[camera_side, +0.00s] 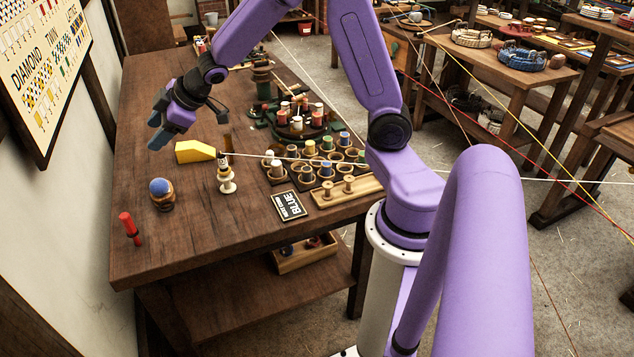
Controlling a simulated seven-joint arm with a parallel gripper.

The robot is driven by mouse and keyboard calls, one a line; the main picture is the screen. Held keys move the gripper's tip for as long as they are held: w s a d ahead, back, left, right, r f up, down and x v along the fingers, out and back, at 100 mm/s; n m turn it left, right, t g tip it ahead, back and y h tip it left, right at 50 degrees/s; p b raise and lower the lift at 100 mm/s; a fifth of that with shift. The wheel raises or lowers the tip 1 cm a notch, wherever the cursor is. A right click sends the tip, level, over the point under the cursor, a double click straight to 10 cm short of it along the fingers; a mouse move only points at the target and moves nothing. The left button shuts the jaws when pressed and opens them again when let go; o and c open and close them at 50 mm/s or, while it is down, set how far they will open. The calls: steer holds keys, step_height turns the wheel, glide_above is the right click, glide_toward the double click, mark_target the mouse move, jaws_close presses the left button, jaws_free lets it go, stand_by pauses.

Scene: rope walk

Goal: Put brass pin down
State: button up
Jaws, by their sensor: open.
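My gripper (160,122) is open above the left part of the wooden table, with nothing visible between its fingers. I cannot make out the brass pin for certain. A small upright brownish piece (228,138) shows just above a white and brass-coloured stand (226,178), right of my gripper. It is too small to tell whether this is the pin. A yellow block-like piece (195,151) lies between my gripper and that stand.
The table's front left is mostly clear.

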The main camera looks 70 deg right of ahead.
steer(key=s+a+g, duration=0.2)
steer(key=s+a, duration=0.1)
steer(key=s, duration=0.5)
steer(key=s+a+g, duration=0.1)
steer(key=s+a, duration=0.3)
steer(key=s, duration=0.4)
steer(key=s+d+n+g+h, duration=0.1)
steer(key=s+g, duration=0.2)
steer(key=s, duration=0.7)
steer(key=s+d+f+n+g+h, duration=0.1)
steer(key=s+d+n+g, duration=0.1)
steer(key=s, duration=0.9)
steer(key=shift+s+d+f+g, duration=0.15)
steer(key=shift+s+g, duration=0.1)
steer(key=shift+g, duration=0.15)
